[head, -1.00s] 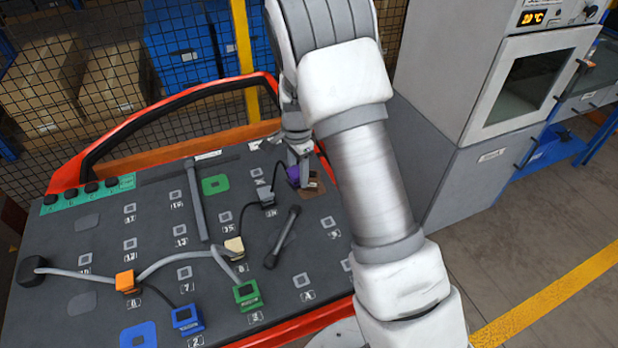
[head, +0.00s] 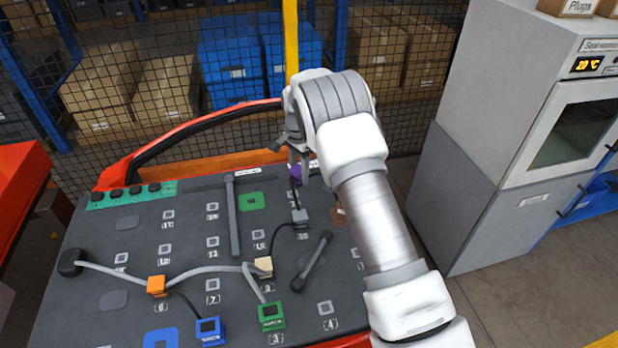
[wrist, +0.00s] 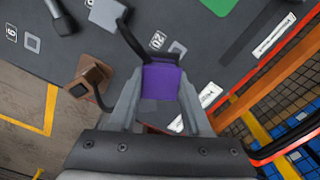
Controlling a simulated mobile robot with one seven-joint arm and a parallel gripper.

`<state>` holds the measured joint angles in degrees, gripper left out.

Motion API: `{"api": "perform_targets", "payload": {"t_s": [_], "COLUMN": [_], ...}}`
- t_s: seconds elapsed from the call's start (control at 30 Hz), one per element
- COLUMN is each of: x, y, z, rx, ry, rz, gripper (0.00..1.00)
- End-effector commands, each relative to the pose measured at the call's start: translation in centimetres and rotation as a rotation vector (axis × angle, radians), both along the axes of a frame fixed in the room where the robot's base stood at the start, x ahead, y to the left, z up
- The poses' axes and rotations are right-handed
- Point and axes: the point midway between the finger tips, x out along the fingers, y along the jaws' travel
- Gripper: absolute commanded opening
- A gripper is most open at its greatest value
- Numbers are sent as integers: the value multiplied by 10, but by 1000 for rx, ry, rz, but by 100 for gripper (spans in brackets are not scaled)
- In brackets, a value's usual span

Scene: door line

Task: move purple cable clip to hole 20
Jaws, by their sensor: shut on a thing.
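The purple cable clip (wrist: 162,82) is between the two fingers of my gripper (wrist: 160,98) in the wrist view, with a black cable running from it. My gripper (head: 297,164) is shut on the purple clip (head: 295,174) over the far right part of the board (head: 160,215) in the head view. A grey square hole (wrist: 178,48) beside the label 20 lies just beyond the clip in the wrist view. The clip appears apart from this hole. I cannot tell its exact height above the board.
A brown clip (wrist: 92,75) sits left of my gripper in the wrist view. A grey clip (head: 300,217) is on the cable near hole 20. A dark bar (head: 313,262), orange (head: 157,286), beige (head: 263,266), green (head: 271,315) and blue (head: 209,330) clips occupy the board. A red rail (head: 190,124) edges the back.

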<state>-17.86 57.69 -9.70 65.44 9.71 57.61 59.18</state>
Motion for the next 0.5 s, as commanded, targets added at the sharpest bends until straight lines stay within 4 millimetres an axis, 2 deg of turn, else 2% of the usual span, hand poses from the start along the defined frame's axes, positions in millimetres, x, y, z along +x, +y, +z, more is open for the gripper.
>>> {"api": "perform_targets", "payload": {"t_s": [0.23,0.3,0.5], "x": [25,24,23], "y": [20,19,19], "z": [-1,-16,-41], "rx": [-1,-1,-1], "ry": [-1,2,2], "rz": [59,58,57], "gripper": [0,0,0]}}
